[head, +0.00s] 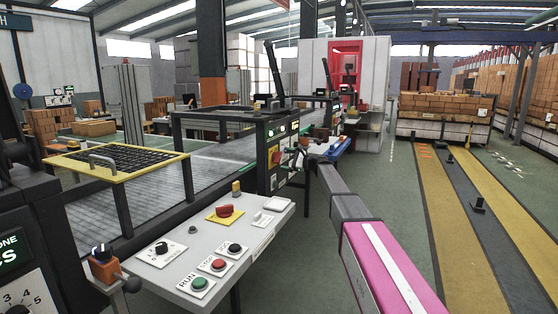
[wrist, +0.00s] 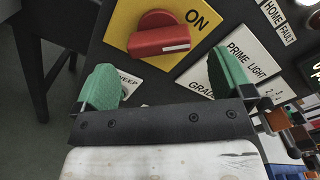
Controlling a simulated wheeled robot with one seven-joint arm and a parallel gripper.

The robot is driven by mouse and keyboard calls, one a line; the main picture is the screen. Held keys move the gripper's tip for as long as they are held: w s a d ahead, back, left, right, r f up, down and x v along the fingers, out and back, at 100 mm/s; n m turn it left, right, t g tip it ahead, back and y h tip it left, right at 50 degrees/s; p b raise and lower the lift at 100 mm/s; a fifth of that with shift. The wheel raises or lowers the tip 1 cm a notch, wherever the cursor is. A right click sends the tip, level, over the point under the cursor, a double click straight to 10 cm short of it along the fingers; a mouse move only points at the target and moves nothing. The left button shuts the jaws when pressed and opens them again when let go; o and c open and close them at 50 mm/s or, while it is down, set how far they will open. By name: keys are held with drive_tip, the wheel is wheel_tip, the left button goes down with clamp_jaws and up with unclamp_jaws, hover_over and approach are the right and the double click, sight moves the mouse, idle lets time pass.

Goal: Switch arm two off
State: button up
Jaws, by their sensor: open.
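A red rotary switch (wrist: 160,34) sits on a yellow plate (wrist: 122,21) marked ON, on a dark panel in the wrist view. Its grip bar lies nearly level in the picture, with a white mark on its right part; the ON lettering is to its upper right. In the head view a red switch on yellow (head: 275,156) shows on the side of the dark cabinet. My gripper (wrist: 165,80) is open and empty, its two green fingertips apart, just below the switch in the wrist view and not around it. No label reading arm two is legible.
Labels PRIME LIGHT (wrist: 247,57) and HOME FAULT lie right of the switch. In the head view a white console (head: 226,251) holds another red switch on yellow (head: 224,211) and RUN and STOP buttons. A conveyor (head: 150,190) runs left. Open floor lies right.

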sight(279, 158)
drive_tip(key=x, duration=0.5)
drive_tip(key=c, duration=0.9)
